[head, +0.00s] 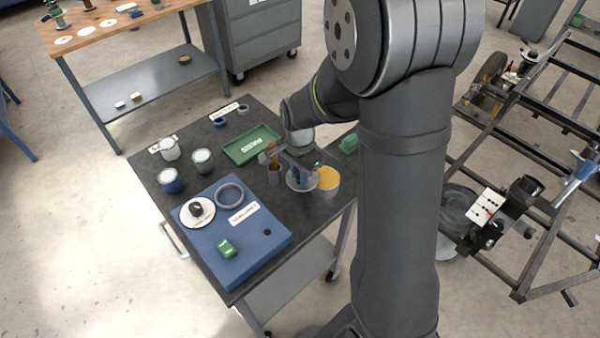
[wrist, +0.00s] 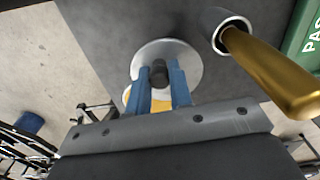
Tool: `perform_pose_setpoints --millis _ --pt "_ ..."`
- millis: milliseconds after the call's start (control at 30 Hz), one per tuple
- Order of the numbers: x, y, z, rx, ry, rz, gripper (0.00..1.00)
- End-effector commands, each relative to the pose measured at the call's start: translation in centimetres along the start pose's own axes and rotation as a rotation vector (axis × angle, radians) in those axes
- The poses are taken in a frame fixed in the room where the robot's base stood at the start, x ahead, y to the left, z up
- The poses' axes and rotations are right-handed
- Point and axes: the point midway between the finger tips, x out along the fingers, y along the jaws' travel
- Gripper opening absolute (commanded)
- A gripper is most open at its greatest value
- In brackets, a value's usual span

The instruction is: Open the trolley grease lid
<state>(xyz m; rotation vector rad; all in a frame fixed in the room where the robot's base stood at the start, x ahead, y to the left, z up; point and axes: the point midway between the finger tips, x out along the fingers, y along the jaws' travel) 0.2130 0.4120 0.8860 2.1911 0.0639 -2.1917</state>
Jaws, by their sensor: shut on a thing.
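The grease pot (head: 329,190) stands on the dark trolley top near its right edge, and its yellow grease shows from above. The round grey grease lid (head: 296,186) is beside the pot in the head view, off its opening. My gripper (head: 299,172) is shut on the lid's dark knob. In the wrist view my gripper (wrist: 163,90) has its blue fingers on either side of the knob (wrist: 159,73), with the lid (wrist: 192,61) spread beyond them. A little yellow grease (wrist: 160,105) shows between the fingers. The lid's height above the trolley is hard to tell.
A brush with a golden handle (wrist: 275,75) stands in a small metal cup (wrist: 218,22) close to the lid. A green tray (head: 237,149) lies behind. A blue block (head: 262,246) carries a ring, a white disc and a green piece. Several cups stand at the left.

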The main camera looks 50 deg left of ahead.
Motion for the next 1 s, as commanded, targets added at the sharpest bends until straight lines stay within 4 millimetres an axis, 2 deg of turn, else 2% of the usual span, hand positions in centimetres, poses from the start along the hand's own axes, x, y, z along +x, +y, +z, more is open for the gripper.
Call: perform_pose_setpoints --millis 100,133,200,233,500,667,767,1000 --pt "-0.1 -0.1 -0.1 -0.001 0.002 -0.003 0.00" --pt "-0.1 -0.1 -0.1 -0.001 0.002 -0.003 0.25" --pt "-0.1 -0.1 -0.1 -0.001 0.002 -0.002 0.39" --pt "-0.1 -0.1 -0.1 -0.001 0.002 -0.002 0.41" --pt "-0.1 0.0 -0.1 -0.001 0.001 -0.001 0.41" --pt "-1.3 -0.1 -0.1 -0.001 0.002 -0.004 0.41" --pt "-3.0 -0.1 -0.1 -0.001 0.003 -0.006 0.41" --pt "-8.9 -0.1 -0.1 -0.001 0.004 -0.006 0.41"
